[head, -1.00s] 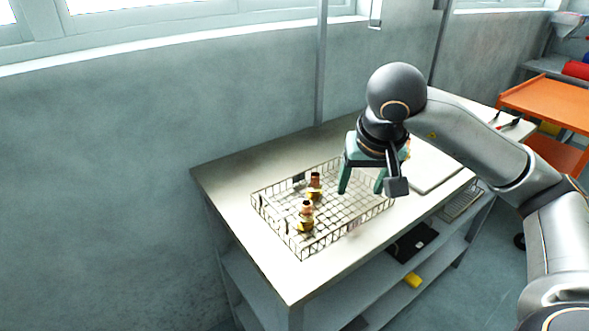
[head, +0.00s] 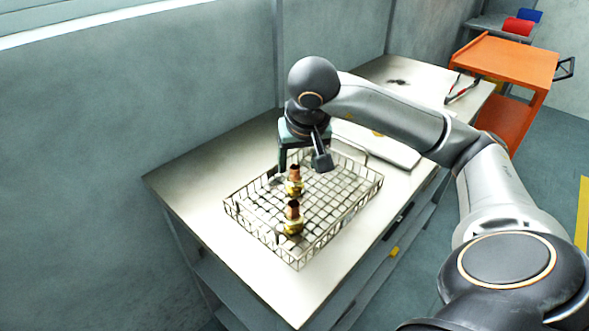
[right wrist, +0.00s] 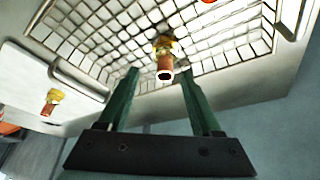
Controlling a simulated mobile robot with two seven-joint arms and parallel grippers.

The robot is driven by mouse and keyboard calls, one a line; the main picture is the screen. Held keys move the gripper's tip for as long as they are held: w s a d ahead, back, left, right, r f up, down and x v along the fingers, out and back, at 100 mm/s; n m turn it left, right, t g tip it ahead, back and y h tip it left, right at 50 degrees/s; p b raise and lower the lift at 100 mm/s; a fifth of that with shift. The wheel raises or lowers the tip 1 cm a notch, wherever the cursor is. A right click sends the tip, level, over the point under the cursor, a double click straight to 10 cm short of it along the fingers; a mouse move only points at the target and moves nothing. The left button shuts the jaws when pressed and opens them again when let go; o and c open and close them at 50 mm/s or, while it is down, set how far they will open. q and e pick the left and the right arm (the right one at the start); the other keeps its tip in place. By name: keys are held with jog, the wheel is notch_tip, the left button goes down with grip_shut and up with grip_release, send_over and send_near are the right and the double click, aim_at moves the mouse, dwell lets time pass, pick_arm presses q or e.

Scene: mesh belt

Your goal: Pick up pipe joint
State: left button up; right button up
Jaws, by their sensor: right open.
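Two brass-and-copper pipe joints stand upright in the wire mesh basket (head: 345,211), a nearer one (head: 293,219) and a farther one (head: 294,184). My right gripper (head: 298,164) points down over the back of the basket, just behind the farther joint. In the right wrist view its green fingers (right wrist: 160,76) are apart with nothing held. A pipe joint (right wrist: 165,60) shows between and beyond the fingertips, with no visible contact. Another pipe joint (right wrist: 52,100) is on the white board beside the basket. In the head view, my arm mostly hides that board area. My left gripper is out of view.
The basket's thin wire walls surround the joints on the grey bench (head: 190,178). The white board (head: 392,150) lies right of the basket. A tool with red handles (head: 460,88) and an orange cart (head: 505,62) are farther right. The bench's near-left part is clear.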

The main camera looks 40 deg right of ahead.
aim_at(294, 174)
jog(key=shift+a+x, duration=0.2)
jog(key=shift+x, duration=2.55)
jog(key=shift+w, duration=0.15)
jog(key=shift+c, duration=0.3)
grip_shut()
